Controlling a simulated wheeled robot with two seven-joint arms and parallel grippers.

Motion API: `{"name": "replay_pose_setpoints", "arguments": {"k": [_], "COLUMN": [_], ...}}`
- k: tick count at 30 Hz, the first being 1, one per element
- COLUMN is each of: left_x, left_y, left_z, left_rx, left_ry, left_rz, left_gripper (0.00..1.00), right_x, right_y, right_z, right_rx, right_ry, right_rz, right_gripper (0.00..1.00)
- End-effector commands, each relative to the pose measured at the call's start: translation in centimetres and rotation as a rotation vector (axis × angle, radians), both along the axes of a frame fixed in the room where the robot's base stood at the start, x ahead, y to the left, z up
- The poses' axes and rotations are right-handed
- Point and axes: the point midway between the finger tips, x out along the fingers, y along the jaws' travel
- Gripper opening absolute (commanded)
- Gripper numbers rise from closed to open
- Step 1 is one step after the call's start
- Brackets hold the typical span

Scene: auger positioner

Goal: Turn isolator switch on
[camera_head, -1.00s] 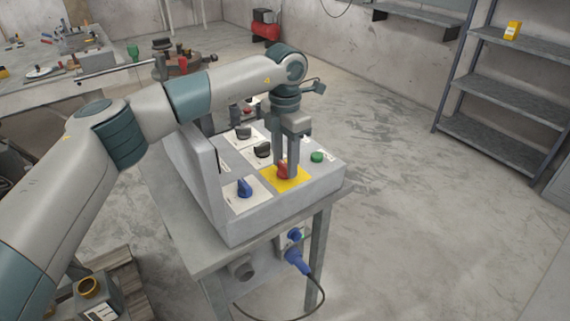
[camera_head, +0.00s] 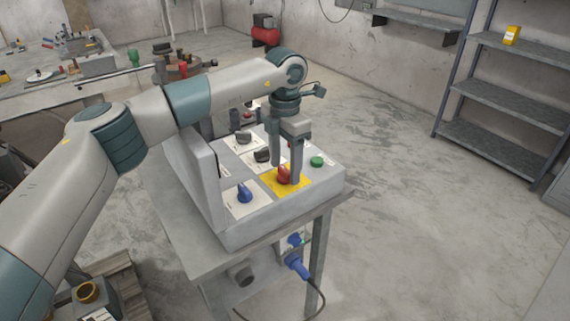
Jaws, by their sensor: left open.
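The red rotary switch (camera_head: 284,175) stands on a yellow plate (camera_head: 272,183) at the front right of the grey control box. It looks like the isolator switch. My left gripper (camera_head: 286,175) points down over it from above. Its two fingers are apart, one behind and left of the red knob and one to its right. The fingers partly hide the knob, and I cannot tell whether they touch it. My right gripper is not in view.
The control box (camera_head: 240,232) sits on a grey table and also carries a blue knob (camera_head: 244,193), black knobs and a green button (camera_head: 317,161). A blue plug (camera_head: 298,266) with a cable is below. A shelf rack (camera_head: 490,100) stands far right; the floor between is clear.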

Motion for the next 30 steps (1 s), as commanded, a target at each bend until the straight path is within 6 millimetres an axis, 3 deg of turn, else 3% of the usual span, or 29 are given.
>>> {"name": "replay_pose_setpoints", "arguments": {"k": [8,24,30], "left_x": [0.0,0.1,0.0], "left_y": [0.0,0.0,0.0], "left_z": [2.7,13.3,16.1], "left_rx": [0.000,-0.002,0.000], "left_ry": [-0.003,-0.005,-0.003], "left_rz": [0.000,0.001,0.000], "left_gripper": [0.57,0.57,0.57], "right_x": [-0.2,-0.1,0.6], "right_y": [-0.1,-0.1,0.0], "right_z": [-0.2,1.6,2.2], "right_rx": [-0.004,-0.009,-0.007], "right_ry": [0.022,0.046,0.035], "right_rz": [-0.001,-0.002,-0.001], "right_gripper": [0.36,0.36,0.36]}}
